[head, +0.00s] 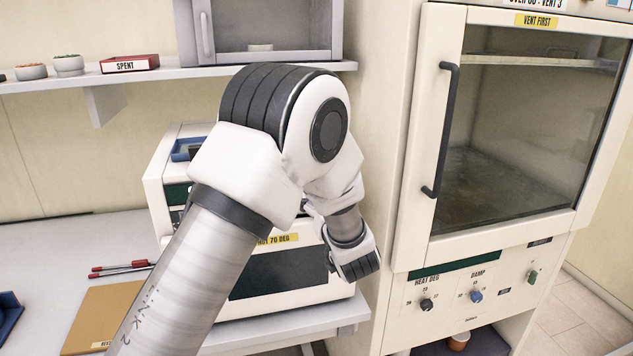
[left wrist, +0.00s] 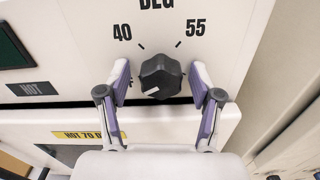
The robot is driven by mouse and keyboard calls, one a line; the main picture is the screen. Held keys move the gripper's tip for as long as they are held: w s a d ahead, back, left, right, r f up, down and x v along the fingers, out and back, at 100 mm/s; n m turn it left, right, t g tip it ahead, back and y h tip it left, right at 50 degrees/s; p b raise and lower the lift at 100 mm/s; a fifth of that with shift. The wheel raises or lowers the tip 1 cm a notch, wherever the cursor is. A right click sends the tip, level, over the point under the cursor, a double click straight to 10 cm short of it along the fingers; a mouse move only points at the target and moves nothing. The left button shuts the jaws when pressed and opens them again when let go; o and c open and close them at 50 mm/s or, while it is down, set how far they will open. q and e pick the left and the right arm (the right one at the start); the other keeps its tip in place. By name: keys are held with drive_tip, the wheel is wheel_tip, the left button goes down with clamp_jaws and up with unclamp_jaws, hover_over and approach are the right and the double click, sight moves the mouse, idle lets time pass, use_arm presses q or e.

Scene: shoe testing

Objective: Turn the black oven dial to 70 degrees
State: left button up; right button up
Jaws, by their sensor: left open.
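The black oven dial (left wrist: 161,74) sits on the white oven's front panel in the left wrist view, below the letters DEG. Marks 40 and 55 show above it, and no 70 mark shows on the dial's scale. A white mark on the dial points to the lower left. My left gripper (left wrist: 160,88) is open, with one finger on each side of the dial and a gap visible on both sides. In the head view the oven (head: 155,190) is partly covered by my left arm, which hides the dial and the fingers. My right gripper is not in view.
A yellow HOT 70 DEG label (head: 280,239) is on the oven. A tall cabinet (head: 395,215) stands close on the right, with its own HEAT DEG dial (head: 427,304) and a blue DAMP dial (head: 476,296). A shelf (head: 85,78) runs above the oven.

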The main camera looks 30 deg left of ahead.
use_arm(q)
drive_tip(key=shift+r, duration=0.1)
drive_tip(key=shift+s+d+r, duration=0.15)
drive_tip(key=shift+d, duration=0.3)
drive_tip(key=shift+c, duration=1)
drive_tip(key=c, duration=0.9)
drive_tip(key=shift+c, duration=0.2)
